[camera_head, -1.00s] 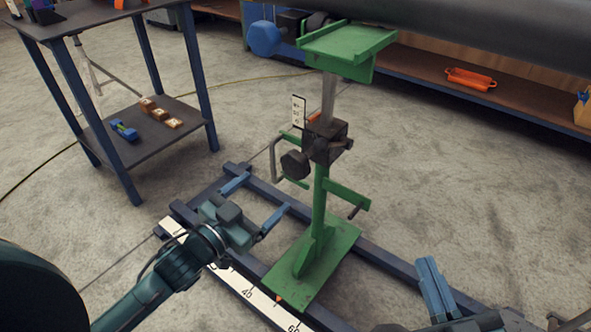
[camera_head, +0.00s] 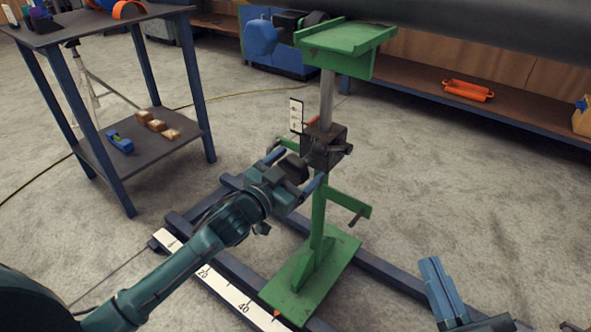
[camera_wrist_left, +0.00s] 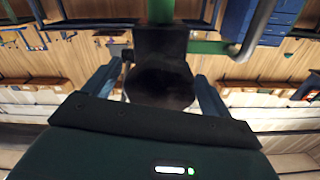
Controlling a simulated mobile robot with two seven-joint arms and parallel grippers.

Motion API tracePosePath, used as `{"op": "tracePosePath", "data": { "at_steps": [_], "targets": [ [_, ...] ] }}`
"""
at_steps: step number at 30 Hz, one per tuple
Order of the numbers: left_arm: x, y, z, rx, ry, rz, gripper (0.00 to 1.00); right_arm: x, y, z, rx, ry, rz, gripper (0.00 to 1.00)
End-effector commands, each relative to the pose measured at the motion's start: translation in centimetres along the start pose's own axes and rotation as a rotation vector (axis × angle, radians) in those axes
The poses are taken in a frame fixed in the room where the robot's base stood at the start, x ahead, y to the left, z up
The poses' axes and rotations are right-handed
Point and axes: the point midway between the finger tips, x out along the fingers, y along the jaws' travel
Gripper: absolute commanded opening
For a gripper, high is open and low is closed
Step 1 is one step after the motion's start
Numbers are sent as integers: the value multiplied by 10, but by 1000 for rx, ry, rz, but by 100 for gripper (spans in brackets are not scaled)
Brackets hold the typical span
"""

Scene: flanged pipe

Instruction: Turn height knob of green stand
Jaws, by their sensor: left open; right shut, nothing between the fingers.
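The green stand (camera_head: 318,215) rises from its base plate on a dark rail frame, with a dark clamp block (camera_head: 324,149) halfway up its post. The dark round height knob (camera_head: 292,169) sticks out from the block toward my left arm. My left gripper (camera_head: 295,171) is open, with one finger on each side of the knob. In the left wrist view the knob (camera_wrist_left: 160,88) sits between the two blue fingers, with gaps visible at both sides. My right gripper (camera_head: 442,288) is shut and empty at the lower right, apart from the stand.
A large dark pipe (camera_head: 470,25) runs above the stand's green top plate. A side table (camera_head: 100,30) with small items on its lower shelf stands at the left. A scale strip (camera_head: 225,288) lies along the frame.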

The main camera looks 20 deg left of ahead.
Motion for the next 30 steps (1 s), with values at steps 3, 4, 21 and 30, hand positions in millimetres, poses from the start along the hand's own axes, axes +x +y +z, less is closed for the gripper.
{"op": "tracePosePath", "data": {
  "at_steps": [3,4,21,30],
  "targets": [
    [0,0,0,-1,0,0,84,0,-1,-3,-2,4,-5,0],
    [0,0,0,-1,0,0,84,0,-1,-2,-2,4,-6,0],
    [0,0,0,0,0,0,42,-1,-2,1,-2,-3,-7,0],
    [0,0,-1,26,0,0,39,0,-1,-1,6,-10,-1,0]
  ]
}}
